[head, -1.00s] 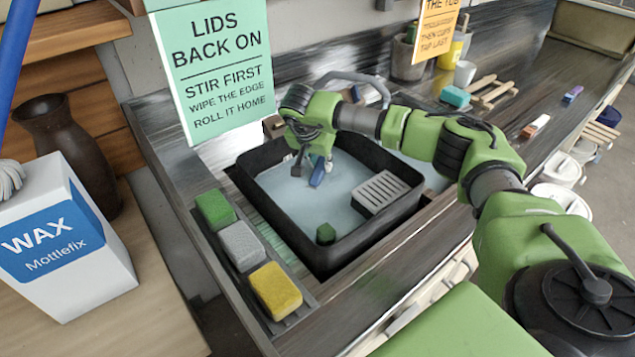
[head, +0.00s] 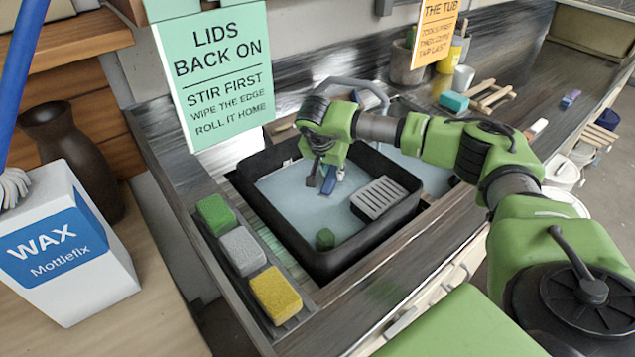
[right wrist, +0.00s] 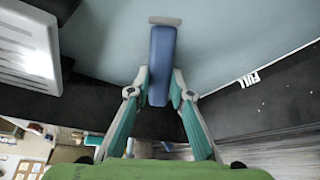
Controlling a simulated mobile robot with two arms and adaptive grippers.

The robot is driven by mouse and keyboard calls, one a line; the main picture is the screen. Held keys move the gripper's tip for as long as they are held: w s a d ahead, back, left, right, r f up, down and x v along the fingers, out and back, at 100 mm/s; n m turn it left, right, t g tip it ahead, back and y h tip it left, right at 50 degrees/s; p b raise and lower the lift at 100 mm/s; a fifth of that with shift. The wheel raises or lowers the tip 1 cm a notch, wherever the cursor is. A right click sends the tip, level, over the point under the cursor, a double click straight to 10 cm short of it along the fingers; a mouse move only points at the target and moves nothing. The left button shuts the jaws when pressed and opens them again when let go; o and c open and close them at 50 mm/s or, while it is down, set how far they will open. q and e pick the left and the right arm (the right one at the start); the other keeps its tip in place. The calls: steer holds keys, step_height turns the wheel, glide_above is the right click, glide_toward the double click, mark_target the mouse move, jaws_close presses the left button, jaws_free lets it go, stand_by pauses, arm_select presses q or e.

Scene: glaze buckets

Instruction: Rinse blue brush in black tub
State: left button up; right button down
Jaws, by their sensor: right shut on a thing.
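The black tub (head: 357,245) stands in the sink counter and holds pale blue-grey water (head: 290,200). My right gripper (head: 325,180) is over the middle of the tub, pointing down, shut on the blue brush (head: 331,171). In the right wrist view the blue brush (right wrist: 161,62) is between the two fingers of my right gripper (right wrist: 160,92), its pale end pointing away from them over the water. I cannot tell how deep the brush's end is. My left gripper is not in view.
A curved faucet (head: 365,88) stands behind. A wax box (head: 70,245) is at left.

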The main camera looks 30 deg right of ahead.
steer(key=shift+s+d, duration=0.15)
steer(key=shift+s, duration=0.15)
step_height(320, 180, up, 11)
steer(key=p, duration=0.7)
steer(key=shift+f, duration=0.2)
stand_by(0.7)
step_height(320, 180, up, 8)
steer(key=p, duration=0.5)
steer(key=shift+f, duration=0.25)
